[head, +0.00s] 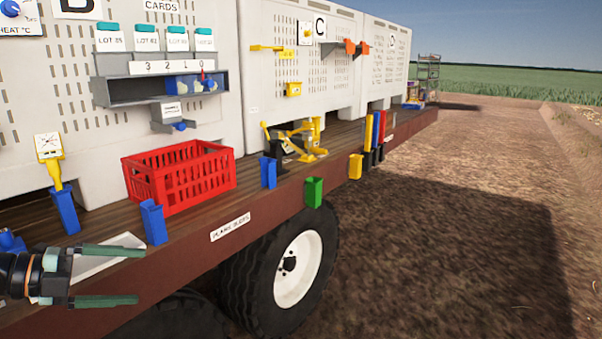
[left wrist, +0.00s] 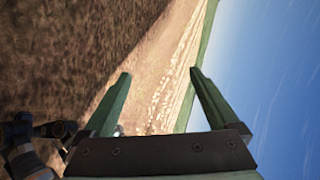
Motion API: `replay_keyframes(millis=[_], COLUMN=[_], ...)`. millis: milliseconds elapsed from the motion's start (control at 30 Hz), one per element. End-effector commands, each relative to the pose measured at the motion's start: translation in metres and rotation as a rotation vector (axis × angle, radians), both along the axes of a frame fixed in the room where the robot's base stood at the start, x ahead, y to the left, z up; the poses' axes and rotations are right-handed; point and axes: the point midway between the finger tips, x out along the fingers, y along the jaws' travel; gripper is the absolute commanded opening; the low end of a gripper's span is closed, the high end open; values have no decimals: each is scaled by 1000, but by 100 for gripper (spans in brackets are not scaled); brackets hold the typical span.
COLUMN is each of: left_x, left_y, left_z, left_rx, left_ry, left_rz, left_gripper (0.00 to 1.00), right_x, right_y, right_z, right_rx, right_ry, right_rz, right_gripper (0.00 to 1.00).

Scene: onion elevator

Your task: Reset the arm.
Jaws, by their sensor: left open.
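My left gripper (head: 140,276) is at the lower left of the head view, in front of the trailer's edge. Its two green fingers are apart and point to the right, with nothing between them. In the left wrist view the same gripper (left wrist: 160,85) shows its fingers spread, with only soil, a field edge and sky beyond. My right gripper is in neither view.
A wooden trailer deck (head: 250,192) carries a red crate (head: 180,178). Blue holders (head: 153,222), a green holder (head: 314,192) and a yellow holder (head: 355,167) line its edge. A wheel (head: 293,268) stands below. Bare ground (head: 440,230) lies open at right.

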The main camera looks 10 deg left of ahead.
Motion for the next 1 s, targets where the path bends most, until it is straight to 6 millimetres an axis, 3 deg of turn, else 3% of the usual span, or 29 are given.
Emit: replay_keyframes(millis=[33,167,367,567,700,833,1000], left_x=[1,1,-18,-62,-106,-147,-181], left_y=[-3,-7,-20,-53,-94,-139,-183], left_z=[-21,-72,-159,-247,-301,-335,-354], left_rx=[-99,-300,-557,-748,-845,-905,-942], left_ry=[13,46,167,378,577,765,939], left_rz=[55,221,518,832,1038,1185,1287], left_gripper=[94,94,94,94,94,94,94], right_x=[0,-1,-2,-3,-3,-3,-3], right_y=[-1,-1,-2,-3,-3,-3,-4], right_z=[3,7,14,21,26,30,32], right_rx=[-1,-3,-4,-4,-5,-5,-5], right_ry=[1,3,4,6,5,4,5], right_rz=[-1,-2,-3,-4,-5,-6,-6], right_gripper=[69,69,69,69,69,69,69])
